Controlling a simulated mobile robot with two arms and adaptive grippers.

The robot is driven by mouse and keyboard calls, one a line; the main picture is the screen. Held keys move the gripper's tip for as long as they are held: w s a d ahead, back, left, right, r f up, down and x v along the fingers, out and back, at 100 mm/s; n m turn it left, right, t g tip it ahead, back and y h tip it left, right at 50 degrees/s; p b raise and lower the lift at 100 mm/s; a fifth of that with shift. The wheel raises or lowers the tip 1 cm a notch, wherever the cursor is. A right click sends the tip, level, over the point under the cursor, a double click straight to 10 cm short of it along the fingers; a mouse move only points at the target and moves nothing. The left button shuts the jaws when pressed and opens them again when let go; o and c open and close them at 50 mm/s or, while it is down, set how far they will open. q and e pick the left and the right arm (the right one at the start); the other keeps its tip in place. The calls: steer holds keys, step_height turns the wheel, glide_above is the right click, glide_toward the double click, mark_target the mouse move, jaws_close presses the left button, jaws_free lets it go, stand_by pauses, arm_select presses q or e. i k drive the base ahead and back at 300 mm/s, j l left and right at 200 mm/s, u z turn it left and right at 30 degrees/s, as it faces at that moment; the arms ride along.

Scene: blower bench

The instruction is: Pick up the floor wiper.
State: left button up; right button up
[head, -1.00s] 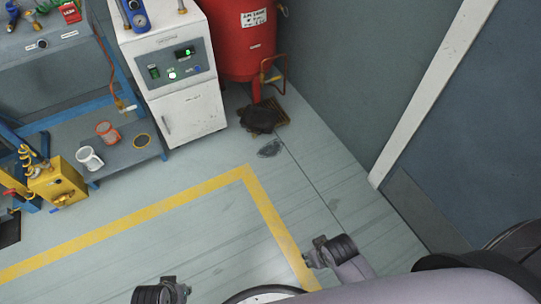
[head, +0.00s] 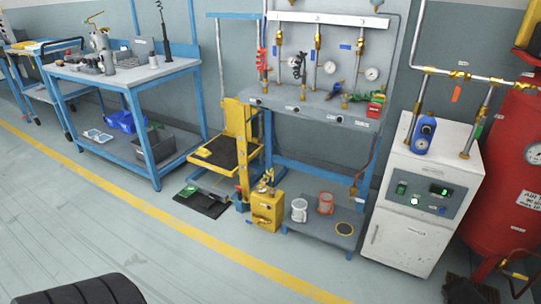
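I cannot make out a floor wiper in the head view. Neither of my grippers shows in this view, so their state is hidden. A dark ribbed part at the bottom left edge seems to be part of my own body.
A blue-framed workbench (head: 130,75) stands at the left. A yellow stand (head: 240,135) and a yellow box (head: 266,210) are near the centre. A gauge bench, white cabinet (head: 415,200) and red tank (head: 505,160) fill the right. The floor before the yellow line (head: 190,245) is clear.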

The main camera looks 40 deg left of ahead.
mark_target(203, 152)
steer(key=u, duration=1.85)
